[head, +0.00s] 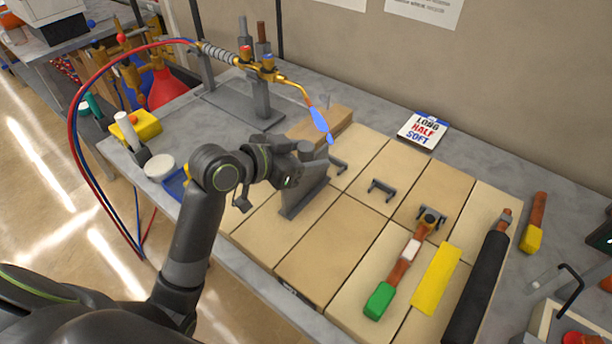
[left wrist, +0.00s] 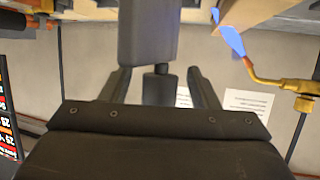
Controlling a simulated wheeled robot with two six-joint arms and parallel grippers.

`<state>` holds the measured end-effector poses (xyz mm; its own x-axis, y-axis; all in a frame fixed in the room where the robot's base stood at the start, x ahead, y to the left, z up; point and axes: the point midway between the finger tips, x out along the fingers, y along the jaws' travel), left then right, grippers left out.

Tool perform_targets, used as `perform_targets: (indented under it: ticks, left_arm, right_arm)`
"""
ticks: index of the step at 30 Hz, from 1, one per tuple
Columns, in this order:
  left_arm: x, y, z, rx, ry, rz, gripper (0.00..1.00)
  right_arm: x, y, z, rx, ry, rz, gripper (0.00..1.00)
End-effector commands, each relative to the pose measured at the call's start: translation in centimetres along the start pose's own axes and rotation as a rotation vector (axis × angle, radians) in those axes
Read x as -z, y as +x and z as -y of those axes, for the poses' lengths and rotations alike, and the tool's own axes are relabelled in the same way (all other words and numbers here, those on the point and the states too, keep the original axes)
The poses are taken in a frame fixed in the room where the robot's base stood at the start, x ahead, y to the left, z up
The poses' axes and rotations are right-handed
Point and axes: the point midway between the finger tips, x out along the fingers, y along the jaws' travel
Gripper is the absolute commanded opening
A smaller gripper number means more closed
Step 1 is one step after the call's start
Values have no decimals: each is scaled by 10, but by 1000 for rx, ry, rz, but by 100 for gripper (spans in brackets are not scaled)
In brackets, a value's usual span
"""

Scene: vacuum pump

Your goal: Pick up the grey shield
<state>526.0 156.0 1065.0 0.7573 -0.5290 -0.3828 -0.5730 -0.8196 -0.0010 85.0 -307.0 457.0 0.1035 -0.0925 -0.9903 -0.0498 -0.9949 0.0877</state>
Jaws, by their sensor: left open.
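The grey shield (head: 303,196) is a dark grey flat plate standing upright on the wooden board, left of its middle. My left gripper (head: 290,172) is right at its upper part and hides some of it. In the left wrist view a dark grey block with a short neck (left wrist: 148,38), seemingly the shield, shows between the two spread fingers of my left gripper (left wrist: 160,85). The fingers look apart from the neck, with a gap on each side. My right gripper is in neither view.
A torch with a blue flame (head: 318,120) hangs on a stand just behind my left gripper; it also shows in the left wrist view (left wrist: 282,82). A green-ended tool (head: 380,300), a yellow strip (head: 437,279) and a black cylinder (head: 478,289) lie to the right.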

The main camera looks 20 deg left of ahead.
Motion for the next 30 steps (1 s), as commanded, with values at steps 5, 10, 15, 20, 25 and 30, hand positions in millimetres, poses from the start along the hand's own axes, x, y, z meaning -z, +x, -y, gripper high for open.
perform_targets:
  ticks: [5,10,15,20,25,30]
  left_arm:
    - [0,0,0,0,0,0,50]
    - [0,0,0,0,-1,0,28]
    - [0,0,0,0,-1,0,6]
    - [0,0,0,0,-1,0,0]
    - [1,-1,0,0,0,-3,0]
    - [3,-1,0,0,1,-4,0]
  right_arm:
    - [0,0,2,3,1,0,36]
    - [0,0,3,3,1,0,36]
    - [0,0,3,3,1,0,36]
    - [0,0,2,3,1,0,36]
    - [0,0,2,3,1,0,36]
    - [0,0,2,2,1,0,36]
